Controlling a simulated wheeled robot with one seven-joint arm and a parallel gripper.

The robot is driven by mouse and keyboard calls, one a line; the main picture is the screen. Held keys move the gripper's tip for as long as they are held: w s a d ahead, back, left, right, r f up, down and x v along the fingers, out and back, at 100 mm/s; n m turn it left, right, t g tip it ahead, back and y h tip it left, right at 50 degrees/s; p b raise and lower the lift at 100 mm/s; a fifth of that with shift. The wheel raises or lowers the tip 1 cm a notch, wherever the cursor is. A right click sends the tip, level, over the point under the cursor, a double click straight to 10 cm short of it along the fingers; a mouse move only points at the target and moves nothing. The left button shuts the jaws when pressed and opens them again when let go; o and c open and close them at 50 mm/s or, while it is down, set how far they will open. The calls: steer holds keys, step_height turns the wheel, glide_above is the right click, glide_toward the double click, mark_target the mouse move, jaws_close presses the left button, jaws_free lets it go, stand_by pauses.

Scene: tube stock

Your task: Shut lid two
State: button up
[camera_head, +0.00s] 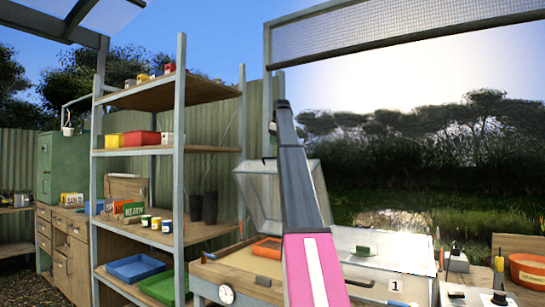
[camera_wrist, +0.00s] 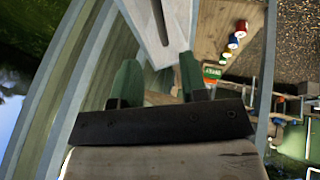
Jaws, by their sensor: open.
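An open box (camera_head: 240,282) stands left of centre in the head view, with a dial on its front. Its clear, grey-framed lid (camera_head: 268,192) stands raised at the back, partly behind my arm. I cannot read a number two on it. To the right is a pale box marked 1 (camera_head: 396,285), its lid (camera_head: 385,244) down, with a green handle (camera_head: 362,251). My arm crosses in front, between the boxes. In the wrist view my gripper (camera_wrist: 158,82) has two green fingers spread apart with nothing held. The raised lid cannot be made out there.
An orange tray (camera_head: 267,247) lies in the open box. A tall shelf rack (camera_head: 180,160) with trays and pots stands close at left. In the wrist view, small coloured pots (camera_wrist: 233,42) sit on a wooden shelf. An orange bowl (camera_head: 528,268) stands at far right.

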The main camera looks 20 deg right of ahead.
mark_target(273, 158)
steer(key=x, duration=0.9)
jaws_close()
